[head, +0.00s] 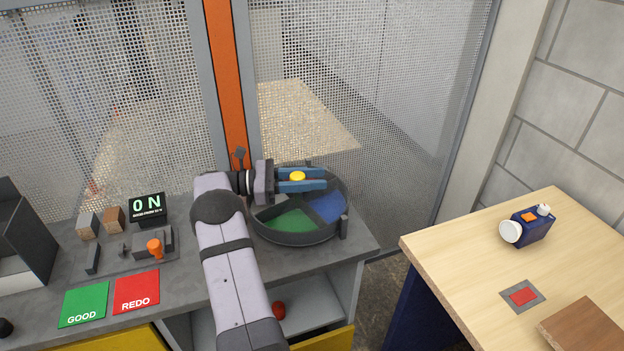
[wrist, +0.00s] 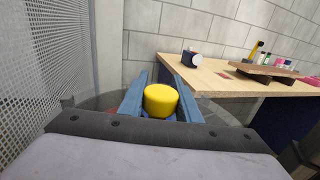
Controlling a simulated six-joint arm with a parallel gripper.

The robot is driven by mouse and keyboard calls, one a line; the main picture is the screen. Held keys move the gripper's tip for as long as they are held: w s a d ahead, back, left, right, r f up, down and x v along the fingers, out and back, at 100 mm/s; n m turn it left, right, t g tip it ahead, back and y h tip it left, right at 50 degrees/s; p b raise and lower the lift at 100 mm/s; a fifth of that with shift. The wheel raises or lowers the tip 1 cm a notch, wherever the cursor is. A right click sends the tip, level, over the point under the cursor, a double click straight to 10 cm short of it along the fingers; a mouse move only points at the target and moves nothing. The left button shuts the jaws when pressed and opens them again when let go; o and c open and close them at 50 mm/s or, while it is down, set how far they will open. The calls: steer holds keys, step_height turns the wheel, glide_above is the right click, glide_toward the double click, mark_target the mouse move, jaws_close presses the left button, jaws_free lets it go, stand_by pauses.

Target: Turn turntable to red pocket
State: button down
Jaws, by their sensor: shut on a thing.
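The turntable is a round dark tray (head: 298,239) at the right end of the grey bench. Its green pocket (head: 289,221) faces the front, and its blue pocket (head: 328,206) is at the right. My gripper (head: 300,180) reaches over the turntable's back part, with its two blue fingers shut on the yellow knob (head: 298,176). The knob also shows between the fingers in the wrist view (wrist: 161,100). The red pocket is hidden behind my gripper in the head view; a faint reddish patch shows left of the fingers in the wrist view.
A dark post (head: 344,227) stands at the turntable's front right rim. The green GOOD card (head: 84,303) and red REDO card (head: 137,290) lie left of my arm. A wooden table (head: 470,240) stands at the right across a gap. A mesh screen rises behind the bench.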

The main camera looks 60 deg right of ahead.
steer(key=shift+a+m+g+y, duration=0.15)
steer(key=shift+m+g+y, duration=0.3)
steer(key=shift+y, duration=0.25)
steer(key=shift+s+a+m+y, duration=0.1)
steer(key=shift+m+y, duration=0.25)
steer(key=shift+y, duration=0.05)
steer(key=c, duration=1.3)
jaws_free()
steer(key=shift+r, duration=0.15)
step_height(320, 180, up, 10)
steer(key=b, duration=0.1)
